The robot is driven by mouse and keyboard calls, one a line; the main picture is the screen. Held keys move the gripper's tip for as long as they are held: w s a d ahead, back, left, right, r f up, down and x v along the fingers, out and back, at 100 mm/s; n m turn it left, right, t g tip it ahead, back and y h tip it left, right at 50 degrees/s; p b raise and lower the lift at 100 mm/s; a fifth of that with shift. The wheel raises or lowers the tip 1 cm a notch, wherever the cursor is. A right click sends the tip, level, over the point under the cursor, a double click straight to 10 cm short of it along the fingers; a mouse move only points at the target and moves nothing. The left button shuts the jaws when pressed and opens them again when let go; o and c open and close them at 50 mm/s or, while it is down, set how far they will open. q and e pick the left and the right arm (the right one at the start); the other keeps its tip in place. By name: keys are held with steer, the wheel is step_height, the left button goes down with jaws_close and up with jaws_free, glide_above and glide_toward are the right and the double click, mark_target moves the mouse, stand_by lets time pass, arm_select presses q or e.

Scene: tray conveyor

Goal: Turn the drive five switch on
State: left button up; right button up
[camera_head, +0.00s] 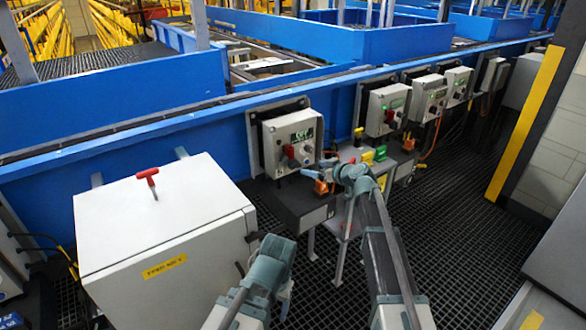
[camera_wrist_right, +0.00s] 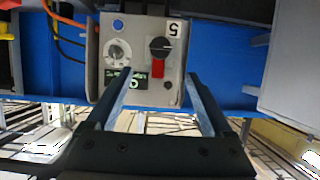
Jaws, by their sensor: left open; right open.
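The drive five control box (camera_head: 290,140) is a grey box on the blue conveyor side, with a display and a red-handled switch (camera_head: 289,153). In the right wrist view the box (camera_wrist_right: 112,62) appears turned, with a "5" label, a dark display and a black rotary switch with a red handle (camera_wrist_right: 157,68). My right gripper (camera_wrist_right: 159,76) is open, its fingers apart on either side of the switch in that view, with nothing between them. It also shows in the head view (camera_head: 318,180), just below the box. My left gripper (camera_head: 262,258) is low by the white cabinet, open and partly hidden.
A white cabinet (camera_head: 190,205) with a red T-handle (camera_head: 148,178) stands left of the box. Similar control boxes (camera_head: 386,108) line the blue rail to the right. Yellow and green parts (camera_head: 375,155) sit on a low stand. Dark grating floor is clear at right.

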mark_target(296, 164)
steer(key=b+x, duration=0.4)
steer(key=x, duration=0.8)
steer(key=shift+w+f, duration=0.1)
steer(key=shift+f, duration=0.05)
